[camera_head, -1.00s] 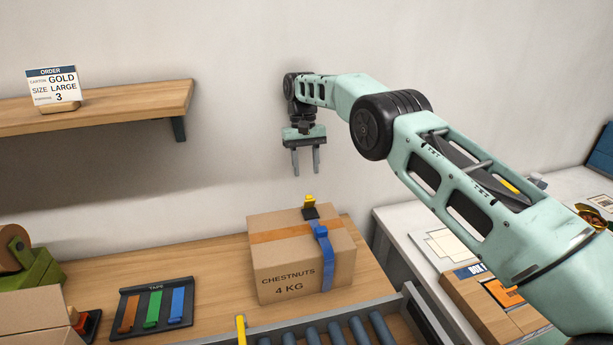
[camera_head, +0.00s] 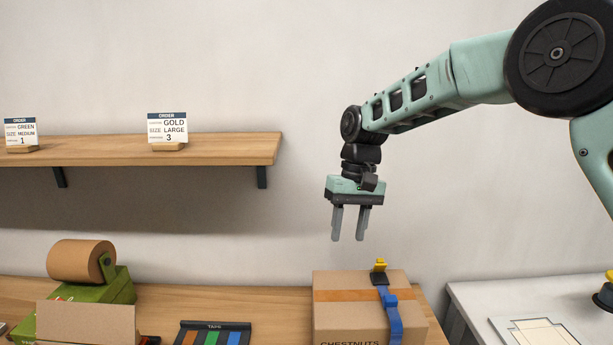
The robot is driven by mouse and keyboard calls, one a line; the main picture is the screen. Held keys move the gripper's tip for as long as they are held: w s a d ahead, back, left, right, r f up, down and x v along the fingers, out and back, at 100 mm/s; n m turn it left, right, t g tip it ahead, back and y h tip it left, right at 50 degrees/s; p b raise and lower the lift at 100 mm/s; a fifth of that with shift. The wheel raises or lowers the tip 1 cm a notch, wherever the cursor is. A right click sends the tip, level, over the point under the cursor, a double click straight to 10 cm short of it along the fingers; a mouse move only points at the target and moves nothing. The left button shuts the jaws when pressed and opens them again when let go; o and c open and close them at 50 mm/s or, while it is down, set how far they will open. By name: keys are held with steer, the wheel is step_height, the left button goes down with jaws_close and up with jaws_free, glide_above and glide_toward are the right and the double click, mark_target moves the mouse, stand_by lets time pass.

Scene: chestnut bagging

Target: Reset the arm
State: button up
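My gripper (camera_head: 349,223) hangs from my raised arm, fingers pointing down. Its two grey fingers are apart with nothing between them, so it is open and empty. It is in the air in front of the wall, above the cardboard chestnuts box (camera_head: 345,323). The box stands on the wooden table and has an orange tape band across its top. A blue strap (camera_head: 391,312) runs over its right part, and a small yellow-and-black piece (camera_head: 379,272) sits at its back top edge. The lower part of the box is cut off by the picture edge.
A tape roll dispenser (camera_head: 85,262), an open carton (camera_head: 86,322) and a tape tray (camera_head: 245,328) stand below. A pale table (camera_head: 480,300) is at right.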

steer(key=s+a+n, duration=0.2)
steer(key=s+n, duration=0.1)
steer(key=s, duration=1.6)
steer(key=s+d+f+n+t, duration=0.1)
steer(key=s+d, duration=0.2)
steer(key=s, duration=0.4)
steer(key=s+d+f+t+b, duration=0.1)
steer(key=s+d, duration=0.3)
steer(key=s, duration=0.4)
steer(key=shift+f+n+h, duration=0.4)
steer(key=shift+f, duration=0.35)
